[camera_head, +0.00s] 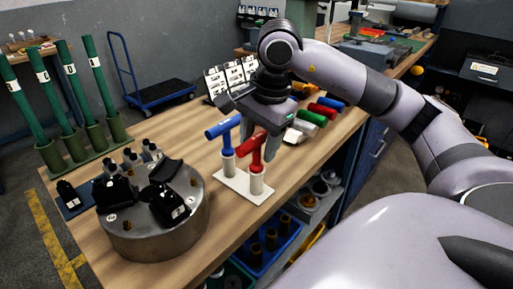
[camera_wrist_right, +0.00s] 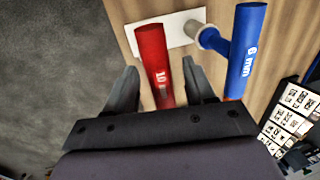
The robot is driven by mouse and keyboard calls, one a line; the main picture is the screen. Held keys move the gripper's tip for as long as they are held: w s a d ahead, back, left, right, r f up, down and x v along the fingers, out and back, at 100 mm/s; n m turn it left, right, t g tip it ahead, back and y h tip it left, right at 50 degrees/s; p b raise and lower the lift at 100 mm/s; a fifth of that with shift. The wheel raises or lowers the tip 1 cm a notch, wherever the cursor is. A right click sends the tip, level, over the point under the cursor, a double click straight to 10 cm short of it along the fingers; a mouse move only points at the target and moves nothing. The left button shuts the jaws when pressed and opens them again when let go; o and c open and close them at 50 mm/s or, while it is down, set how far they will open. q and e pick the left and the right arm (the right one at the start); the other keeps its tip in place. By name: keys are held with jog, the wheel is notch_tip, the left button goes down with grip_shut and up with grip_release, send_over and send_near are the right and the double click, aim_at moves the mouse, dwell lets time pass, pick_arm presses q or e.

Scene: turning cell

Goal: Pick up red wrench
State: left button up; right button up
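The red wrench (camera_head: 248,152), a T-shaped tool, stands upright in a white holder (camera_head: 235,186) on the wooden bench. In the right wrist view its red bar (camera_wrist_right: 151,50) is marked "10". The blue wrench (camera_head: 225,130) stands beside it in the same holder; its bar (camera_wrist_right: 246,50), marked "6 mm", lies right of the fingers in the wrist view. My right gripper (camera_head: 259,150) is open over the red wrench. In the wrist view its fingers (camera_wrist_right: 158,66) are on either side of the red bar, with gaps visible. My left gripper is not in view.
A round metal chuck (camera_head: 155,235) with black jaws stands at the front left of the bench (camera_head: 185,128). Green, red and blue cylinders (camera_head: 322,111) lie behind my gripper. Green rods (camera_head: 52,110) stand at far left. A blue bin (camera_head: 268,250) sits below the bench edge.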

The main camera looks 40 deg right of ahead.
grip_shut()
jog(key=shift+r, duration=0.1)
